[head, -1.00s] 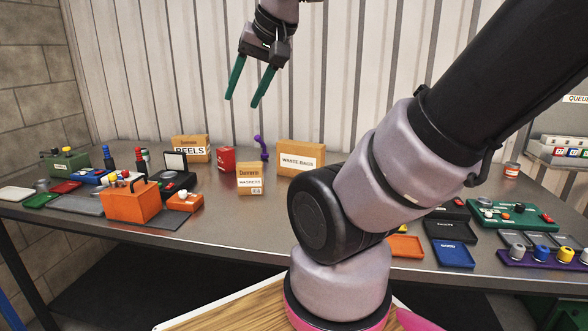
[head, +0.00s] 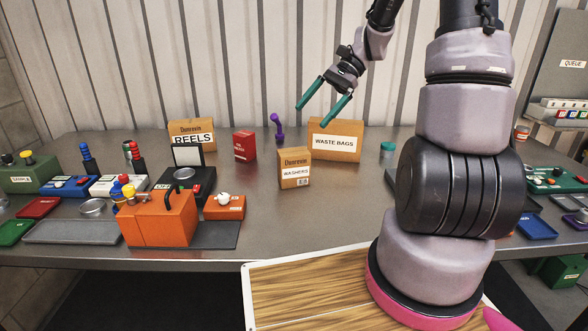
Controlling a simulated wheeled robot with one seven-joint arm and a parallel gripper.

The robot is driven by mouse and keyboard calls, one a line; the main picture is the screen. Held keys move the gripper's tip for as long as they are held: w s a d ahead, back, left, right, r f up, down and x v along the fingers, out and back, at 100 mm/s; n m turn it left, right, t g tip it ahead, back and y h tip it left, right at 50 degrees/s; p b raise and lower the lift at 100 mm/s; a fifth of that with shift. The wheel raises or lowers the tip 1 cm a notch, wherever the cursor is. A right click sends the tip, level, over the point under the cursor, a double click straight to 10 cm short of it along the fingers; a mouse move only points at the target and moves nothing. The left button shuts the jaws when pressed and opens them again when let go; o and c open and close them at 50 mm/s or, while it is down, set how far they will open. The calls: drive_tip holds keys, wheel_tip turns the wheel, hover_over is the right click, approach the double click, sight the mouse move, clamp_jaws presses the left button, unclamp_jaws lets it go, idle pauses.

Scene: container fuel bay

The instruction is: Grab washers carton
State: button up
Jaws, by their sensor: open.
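The washers carton (head: 294,168) is a small brown box with a white "WASHERS" label. It stands upright near the middle of the metal table in the head view. My gripper (head: 317,109) has two green fingers spread apart with nothing between them. It is above the table, higher than the carton and a little to its right in the picture, apart from it.
The larger waste bags carton (head: 335,140) stands just behind and right of the washers carton. A red box (head: 244,145), a purple object (head: 277,127) and the reels carton (head: 191,134) stand behind. An orange box (head: 161,218) is at front left. Bare table (head: 340,200) lies in front.

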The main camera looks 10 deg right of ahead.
drive_tip(key=w+d+f+m+t+y, duration=0.2)
drive_tip(key=w+d+f+m+y, duration=0.2)
drive_tip(key=w+f+m+y, duration=0.6)
drive_tip(key=n+h, duration=0.1)
drive_tip(key=n, duration=0.2)
approach(279, 165)
drive_tip(key=shift+w+a, duration=0.1)
drive_tip(key=shift+a, duration=2.5)
drive_tip(key=c, duration=1.6)
